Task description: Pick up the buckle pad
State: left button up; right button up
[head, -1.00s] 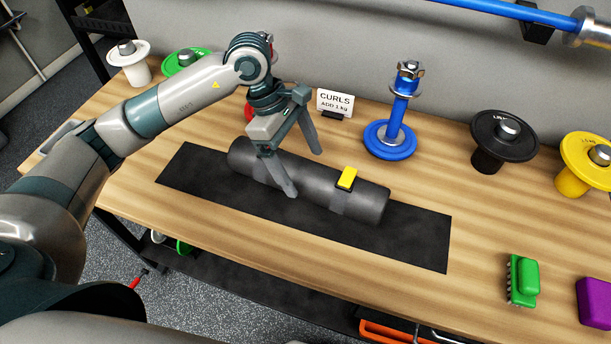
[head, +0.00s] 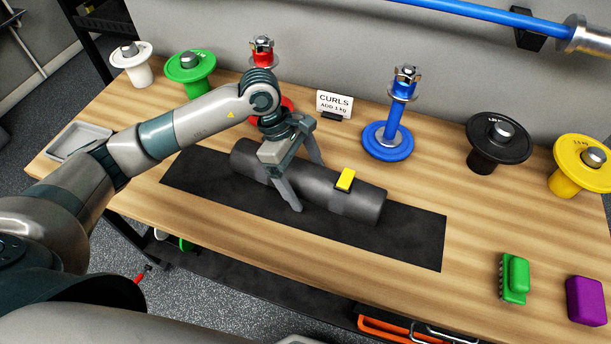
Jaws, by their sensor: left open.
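The buckle pad, which I take to be the small yellow block (head: 345,179), sits on top of a dark grey roll (head: 310,190), over a lighter strap band near its right end. The roll lies on a black mat (head: 410,235) on the wooden bench. My left gripper (head: 308,186) is open above the roll, to the left of the yellow block and apart from it. Its two fingers point down, one on the near side of the roll and one toward the far side. Whether they touch the roll I cannot tell. My right gripper is not in view.
A red weight post (head: 263,52) stands behind my left arm. A blue weight post (head: 390,135) and a CURLS sign (head: 334,104) stand behind the roll. A green brush (head: 514,278) and a purple block (head: 586,300) lie at right. The bench front (head: 400,290) is clear.

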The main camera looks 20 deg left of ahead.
aim_at(310, 171)
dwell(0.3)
pick_arm(q)
jog(key=c, duration=1.3)
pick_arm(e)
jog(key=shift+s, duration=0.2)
pick_arm(q)
jog(key=shift+r, duration=0.15)
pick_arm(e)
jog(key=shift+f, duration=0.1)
